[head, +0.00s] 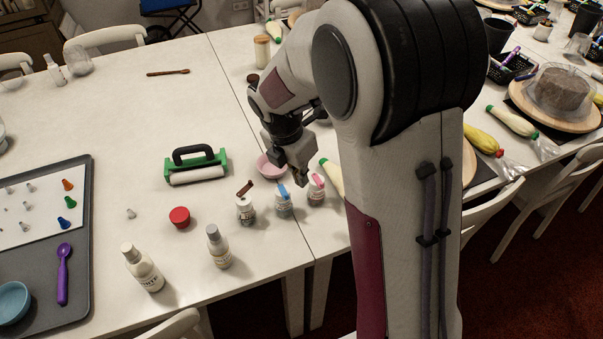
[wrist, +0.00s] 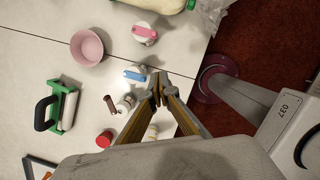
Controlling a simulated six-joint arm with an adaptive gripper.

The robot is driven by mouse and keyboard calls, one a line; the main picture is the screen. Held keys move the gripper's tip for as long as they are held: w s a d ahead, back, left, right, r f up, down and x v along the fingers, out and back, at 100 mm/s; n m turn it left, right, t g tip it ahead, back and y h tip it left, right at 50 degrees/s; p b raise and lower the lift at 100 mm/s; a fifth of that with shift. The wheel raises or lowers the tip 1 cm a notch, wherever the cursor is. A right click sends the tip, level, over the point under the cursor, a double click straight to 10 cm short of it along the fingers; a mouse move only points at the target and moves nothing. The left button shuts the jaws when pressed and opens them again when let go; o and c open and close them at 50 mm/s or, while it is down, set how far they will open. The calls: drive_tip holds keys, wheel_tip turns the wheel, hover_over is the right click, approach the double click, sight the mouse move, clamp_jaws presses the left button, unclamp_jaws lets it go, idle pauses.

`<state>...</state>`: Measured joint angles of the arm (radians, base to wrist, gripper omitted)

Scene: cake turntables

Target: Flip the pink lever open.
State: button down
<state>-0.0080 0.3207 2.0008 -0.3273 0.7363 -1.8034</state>
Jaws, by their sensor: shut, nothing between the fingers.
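The pink lever (head: 318,180) sits on top of a small white-capped jar (head: 316,196), the rightmost of three lever-topped jars. It also shows in the wrist view (wrist: 142,30), lying across the white cap; I cannot tell its exact tilt. My gripper (head: 303,181) is shut and empty, pointing down just left of the pink lever in the head view. In the wrist view its fingertips (wrist: 157,82) are together, beside the blue lever (wrist: 135,75) and apart from the pink one. No contact with the pink lever shows.
The blue-lever jar (head: 284,206) and dark-red-lever jar (head: 245,211) stand to the left. A pink bowl (head: 268,169) is behind. A green-framed roller (head: 196,170), a red lid (head: 180,217) and two bottles (head: 219,246) are further left. A squeeze bottle (head: 331,177) lies close right.

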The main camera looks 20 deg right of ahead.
sight(318, 179)
drive_tip(key=w+d+f, duration=0.2)
drive_tip(key=d+f, duration=0.3)
drive_tip(key=f, duration=0.2)
drive_tip(key=shift+w+d+f, duration=0.15)
drive_tip(key=shift+w+f, duration=0.2)
drive_tip(key=shift+f, duration=0.05)
drive_tip(key=shift+s+d+n, duration=0.15)
drive_tip(key=shift+d+n, duration=0.35)
drive_tip(key=shift+n, duration=0.4)
idle(0.8)
drive_tip(key=w+d+n, duration=0.1)
drive_tip(key=w+d, duration=0.2)
drive_tip(key=d, duration=0.3)
drive_tip(key=shift+d+t, duration=0.3)
drive_tip(key=shift+d, duration=0.05)
idle(0.7)
drive_tip(key=shift+w+d+n, duration=0.1)
drive_tip(key=shift+n, duration=0.2)
drive_tip(key=shift+a, duration=0.2)
idle(1.2)
